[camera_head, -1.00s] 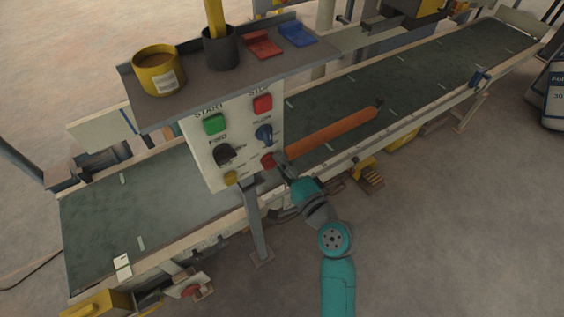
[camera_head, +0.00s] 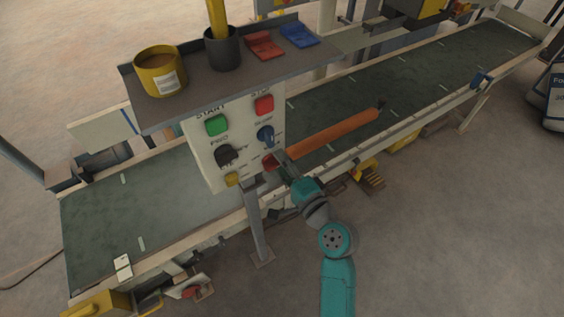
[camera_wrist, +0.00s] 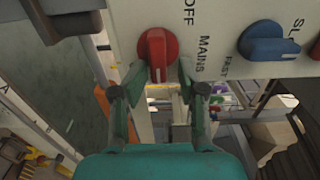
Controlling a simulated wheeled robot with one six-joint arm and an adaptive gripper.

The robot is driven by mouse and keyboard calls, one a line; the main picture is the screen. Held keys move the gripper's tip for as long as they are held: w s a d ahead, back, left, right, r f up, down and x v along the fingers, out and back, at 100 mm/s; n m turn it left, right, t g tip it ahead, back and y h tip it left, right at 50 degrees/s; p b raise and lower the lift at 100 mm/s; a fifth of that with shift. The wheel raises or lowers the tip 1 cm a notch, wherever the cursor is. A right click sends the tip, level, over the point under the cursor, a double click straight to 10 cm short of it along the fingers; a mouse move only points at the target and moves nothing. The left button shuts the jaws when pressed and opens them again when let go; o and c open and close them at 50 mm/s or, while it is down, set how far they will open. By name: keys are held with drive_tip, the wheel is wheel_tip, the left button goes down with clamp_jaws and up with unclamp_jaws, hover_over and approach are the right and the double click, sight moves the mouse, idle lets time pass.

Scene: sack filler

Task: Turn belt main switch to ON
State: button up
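The red switch knob (camera_wrist: 157,50) sits on the pale panel, with "OFF" and "MAINS" lettering beside it in the wrist view. Its ridge runs roughly up and down in that view; no ON lettering is readable. The knob also shows in the head view (camera_head: 269,163), low on the control panel (camera_head: 211,160), partly covered by my gripper. My gripper (camera_wrist: 160,70) is open, with one fingertip at each side of the knob's lower part. I cannot tell whether the fingertips touch it.
A blue knob (camera_wrist: 273,43) is to the right in the wrist view. The panel also carries a green button (camera_head: 217,125), a red button (camera_head: 264,104), a black knob (camera_head: 227,154) and a yellow one (camera_head: 232,179). The shelf (camera_head: 200,95) overhangs them; the conveyor belt (camera_head: 420,85) runs behind.

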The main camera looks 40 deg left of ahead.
drive_tip(key=shift+d, duration=0.15)
drive_tip(key=v, duration=1.2)
drive_tip(key=shift+f, duration=0.1)
idle(0.3)
